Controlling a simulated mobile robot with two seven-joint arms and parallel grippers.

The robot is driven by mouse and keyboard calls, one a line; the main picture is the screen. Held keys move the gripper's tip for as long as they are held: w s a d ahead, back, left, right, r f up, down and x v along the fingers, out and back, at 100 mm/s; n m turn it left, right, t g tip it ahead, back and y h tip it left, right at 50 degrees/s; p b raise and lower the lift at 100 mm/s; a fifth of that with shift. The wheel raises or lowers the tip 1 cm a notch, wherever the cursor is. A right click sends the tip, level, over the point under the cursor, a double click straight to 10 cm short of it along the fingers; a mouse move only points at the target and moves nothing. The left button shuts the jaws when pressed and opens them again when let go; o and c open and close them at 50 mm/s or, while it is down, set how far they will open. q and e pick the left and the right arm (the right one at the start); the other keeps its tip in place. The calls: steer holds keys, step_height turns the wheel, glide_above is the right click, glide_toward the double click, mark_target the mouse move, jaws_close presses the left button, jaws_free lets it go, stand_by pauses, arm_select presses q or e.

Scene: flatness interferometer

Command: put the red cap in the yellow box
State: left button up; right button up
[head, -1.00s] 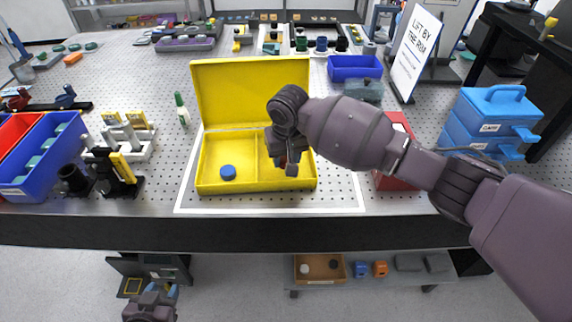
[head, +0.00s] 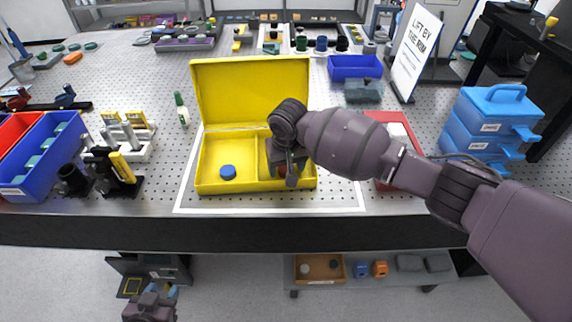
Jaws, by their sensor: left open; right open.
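The yellow box (head: 237,188) stands open on the bench, its lid raised at the back and a divider splitting it into two compartments. A blue cap (head: 228,172) lies in the left compartment. My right gripper (head: 286,173) is open, reaching down into the right compartment. A bit of the red cap (head: 281,170) shows between and behind its fingers, low in that compartment; the rest is hidden, so I cannot tell whether it touches the floor. My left gripper (head: 150,305) is open, low at the bottom edge, below the bench front.
A red case (head: 398,130) stands right of the box, partly behind my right arm. A black-and-yellow device (head: 120,172) and a green-capped bottle (head: 182,110) stand left.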

step_height(320, 180, up, 12)
steer(key=s, duration=0.1)
steer(key=shift+s+d+r+p, duration=0.15)
steer(key=shift+s+p, duration=0.05)
steer(key=shift+p, duration=0.15)
stand_by(0.5)
